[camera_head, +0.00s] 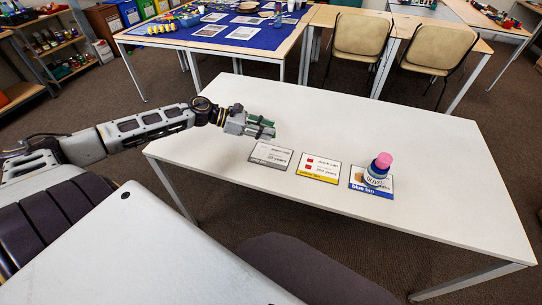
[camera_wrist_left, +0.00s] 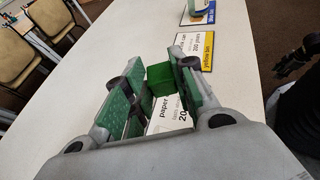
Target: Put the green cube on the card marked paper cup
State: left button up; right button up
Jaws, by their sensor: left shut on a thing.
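My left gripper (camera_head: 262,126) reaches in from the left over the white table. It is shut on the green cube (camera_wrist_left: 158,77), which sits between the fingertips in the left wrist view. In the head view the cube is hard to tell from the green finger pads. The paper cup card (camera_head: 271,153), with a grey strip, lies on the table just below and right of the gripper in the head view. In the left wrist view this card (camera_wrist_left: 166,114) shows partly behind the fingers and cube. The cube appears above the table. My right gripper is out of view.
A yellow bin card (camera_head: 318,168) lies right of the paper cup card. Further right, a blue bin card (camera_head: 357,186) bears a pink-topped bottle-like object (camera_head: 377,172). The rest of the white table (camera_head: 440,150) is clear. Chairs and a blue-topped table (camera_head: 265,41) stand behind.

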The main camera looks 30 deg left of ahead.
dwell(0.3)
pick_arm(q)
jog(key=b, duration=0.2)
send_over(266, 155)
jog(key=shift+s+f, duration=0.1)
jog(key=shift+f, duration=3.05)
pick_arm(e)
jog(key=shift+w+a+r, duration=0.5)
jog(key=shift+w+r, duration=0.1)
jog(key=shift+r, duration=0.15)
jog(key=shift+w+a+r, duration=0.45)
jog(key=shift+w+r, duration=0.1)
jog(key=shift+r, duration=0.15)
pick_arm(q)
jog(key=shift+f, duration=0.7)
notch_tip(266, 155, down, 2)
jog(key=shift+f, duration=0.1)
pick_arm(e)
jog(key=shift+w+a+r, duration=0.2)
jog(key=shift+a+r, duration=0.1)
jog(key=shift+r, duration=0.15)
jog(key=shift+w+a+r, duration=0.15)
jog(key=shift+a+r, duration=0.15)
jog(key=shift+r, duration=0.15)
